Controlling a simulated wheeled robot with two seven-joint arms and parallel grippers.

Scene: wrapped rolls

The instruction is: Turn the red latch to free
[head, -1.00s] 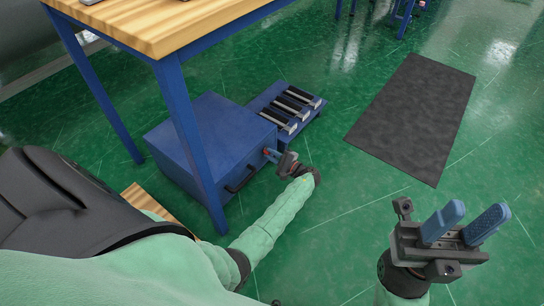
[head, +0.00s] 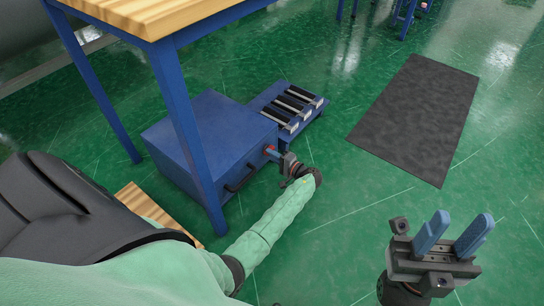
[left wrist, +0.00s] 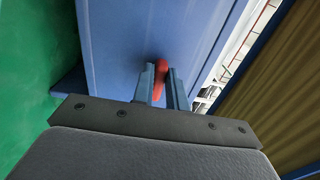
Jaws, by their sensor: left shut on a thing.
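The red latch (left wrist: 159,72) is on the front face of the blue cabinet (head: 203,143), which stands on the floor by the table leg. My left gripper (left wrist: 161,82) is at that face with its two blue fingers on either side of the latch, shut on it. In the head view the left gripper (head: 274,153) is at the cabinet's right side and only a bit of red shows there. The latch's lower part is hidden between the fingers. My right gripper (head: 452,238) is held up at the lower right, its blue fingers apart and empty.
A wooden-topped table (head: 150,14) with blue legs stands over the cabinet. A black handle (head: 238,180) is on the cabinet front. A blue rack with black-and-white items (head: 290,105) sits behind it. A dark mat (head: 418,118) lies to the right; green floor around is clear.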

